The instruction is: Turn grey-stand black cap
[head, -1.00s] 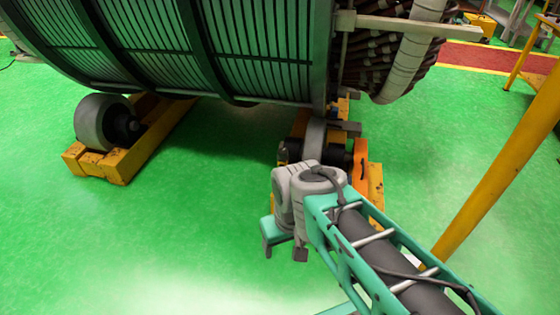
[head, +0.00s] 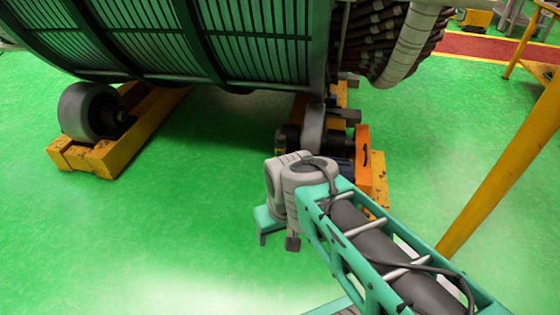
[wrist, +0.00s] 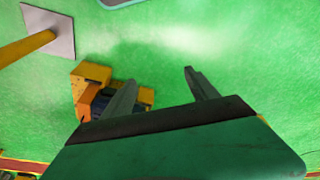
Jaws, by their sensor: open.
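My gripper (head: 277,240) is open and empty over the green floor in the head view, left of and in front of the right roller stand. Its two spread dark fingers (wrist: 158,80) also show in the wrist view, with only floor between their tips. No grey stand with a black cap can be clearly made out. A dark hub (head: 120,118) shows on the grey roller (head: 88,110) of the left yellow stand (head: 104,158). The right stand has a grey roller (head: 313,128) with dark parts beside it, partly hidden by my arm.
The large ribbed stator (head: 215,40) rests above the rollers. An orange box (head: 364,160) is fixed at the right stand. A yellow post (head: 500,170) rises at the right; its grey foot plate (wrist: 48,32) shows in the wrist view. The floor at front left is clear.

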